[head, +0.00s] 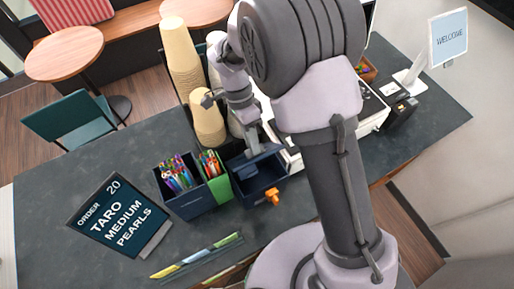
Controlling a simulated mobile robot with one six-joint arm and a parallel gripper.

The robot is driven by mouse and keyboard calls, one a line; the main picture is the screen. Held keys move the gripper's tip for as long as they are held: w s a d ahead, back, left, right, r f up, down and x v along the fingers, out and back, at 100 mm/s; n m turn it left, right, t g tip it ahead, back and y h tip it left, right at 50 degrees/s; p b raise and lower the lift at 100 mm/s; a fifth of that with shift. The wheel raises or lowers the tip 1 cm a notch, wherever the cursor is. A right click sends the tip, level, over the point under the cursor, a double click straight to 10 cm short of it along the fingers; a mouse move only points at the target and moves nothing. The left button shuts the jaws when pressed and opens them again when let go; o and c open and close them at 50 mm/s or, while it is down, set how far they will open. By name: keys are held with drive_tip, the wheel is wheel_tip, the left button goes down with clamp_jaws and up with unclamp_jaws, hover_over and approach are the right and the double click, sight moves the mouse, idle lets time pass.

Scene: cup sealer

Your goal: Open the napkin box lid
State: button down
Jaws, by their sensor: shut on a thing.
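The napkin box appears to be the navy box (263,187) on the dark counter, just right of the straw holder. My gripper (253,147) reaches down from above to its back edge. It is shut on what appears to be the lid (265,153), a blue strip along the back of the box. The lid looks tilted up, with a dark recess in front of it. The fingertips and the lid's exact angle are too small to tell clearly. An orange piece (272,195) sits at the front of the box.
The straw holder (188,205) with colourful straws stands close on the left. Stacked cups (184,60) stand behind. An order sign (118,215) is at the left. A card reader (400,112) and welcome sign (448,38) are at the right. My arm hides the counter's middle.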

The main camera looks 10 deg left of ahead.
drive_tip(key=shift+w+a+f, duration=0.1)
drive_tip(key=shift+w+a, duration=0.3)
drive_tip(key=shift+w, duration=0.2)
drive_tip(key=shift+w+a+f, duration=0.1)
drive_tip(key=shift+w+a, duration=0.25)
drive_tip(key=shift+w, duration=0.2)
idle(0.6)
drive_tip(key=c, duration=1.5)
unclamp_jaws()
drive_tip(key=shift+f, duration=0.1)
drive_tip(key=shift+o, duration=0.9)
drive_tip(key=shift+w+a+f, duration=0.1)
drive_tip(key=shift+w+a, duration=0.25)
drive_tip(key=shift+w, duration=0.15)
drive_tip(key=shift+s+d, duration=0.2)
drive_tip(key=shift+s, duration=0.1)
drive_tip(key=shift+c, duration=1)
drive_tip(key=shift+w, duration=0.1)
drive_tip(key=shift+a, duration=0.1)
